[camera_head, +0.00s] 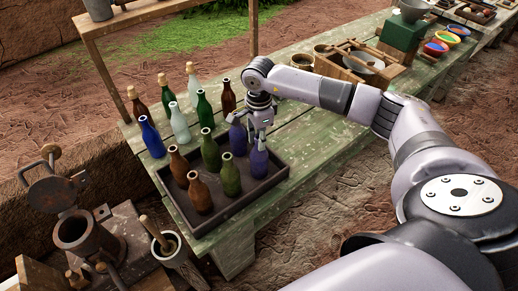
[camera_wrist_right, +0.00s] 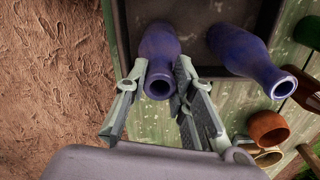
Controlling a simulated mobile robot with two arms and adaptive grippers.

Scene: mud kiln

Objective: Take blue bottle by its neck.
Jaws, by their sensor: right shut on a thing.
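My right gripper (camera_head: 262,138) comes down from above over the front right corner of the dark tray (camera_head: 214,222). It is shut on the neck of a blue-violet bottle (camera_head: 259,163). In the right wrist view the bottle (camera_wrist_right: 158,45) has its open mouth between the two fingers of the gripper (camera_wrist_right: 160,84). The bottle looks upright in the tray; its base is hidden in the wrist view. A second blue-violet bottle (camera_head: 237,138) stands just behind it, partly covered by my gripper. A deeper blue bottle (camera_head: 152,138) stands outside the tray, to its left. My left gripper is not in view.
Brown bottles (camera_head: 199,192) and green bottles (camera_head: 230,175) fill the tray close by. More bottles, among them a pale one (camera_head: 180,124), line the green table (camera_head: 310,135) behind it. A wooden box (camera_head: 358,64) and bowls stand farther right. Table space right of the tray is clear.

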